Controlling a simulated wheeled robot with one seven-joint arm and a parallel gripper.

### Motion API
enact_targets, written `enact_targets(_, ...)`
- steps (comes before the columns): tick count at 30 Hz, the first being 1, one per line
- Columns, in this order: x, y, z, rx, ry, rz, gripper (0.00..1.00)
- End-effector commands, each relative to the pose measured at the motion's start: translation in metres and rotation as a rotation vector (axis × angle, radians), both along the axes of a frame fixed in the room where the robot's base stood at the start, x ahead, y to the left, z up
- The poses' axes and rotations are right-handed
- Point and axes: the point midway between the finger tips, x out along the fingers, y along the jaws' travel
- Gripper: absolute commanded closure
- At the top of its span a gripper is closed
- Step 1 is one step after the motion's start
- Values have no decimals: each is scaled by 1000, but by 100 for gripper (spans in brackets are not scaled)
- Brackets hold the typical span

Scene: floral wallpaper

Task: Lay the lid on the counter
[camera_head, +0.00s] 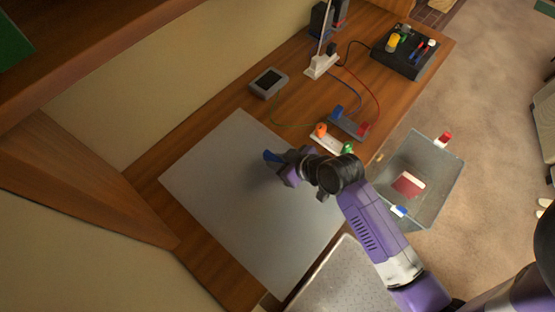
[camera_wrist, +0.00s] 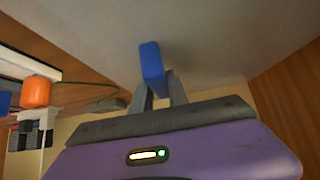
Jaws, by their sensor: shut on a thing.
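My gripper (camera_head: 279,164) is shut on a small blue piece (camera_head: 271,157), above or on a large grey sheet (camera_head: 215,190) on the wooden counter (camera_head: 150,176). The frames do not show clearly whether this blue piece is the lid. In the wrist view the blue piece (camera_wrist: 151,66) stands between my fingers (camera_wrist: 160,84), its free end toward the grey surface. A shadow lies close to it there. I cannot tell whether it touches the sheet. My gripper and wrist hide part of the sheet.
A small grey box (camera_head: 268,84), a white strip with orange and green knobs (camera_head: 328,141), a blue-and-red piece (camera_head: 348,126) and a black tray (camera_head: 405,52) stand farther along the counter. A grey bin (camera_head: 432,165) is beyond its right edge. Much of the sheet is clear.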

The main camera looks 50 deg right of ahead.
Motion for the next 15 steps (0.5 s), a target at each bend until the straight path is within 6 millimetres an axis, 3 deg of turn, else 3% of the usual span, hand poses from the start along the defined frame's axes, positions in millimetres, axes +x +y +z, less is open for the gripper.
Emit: enact_targets(15,1,0,-9,1,-2,-1,100)
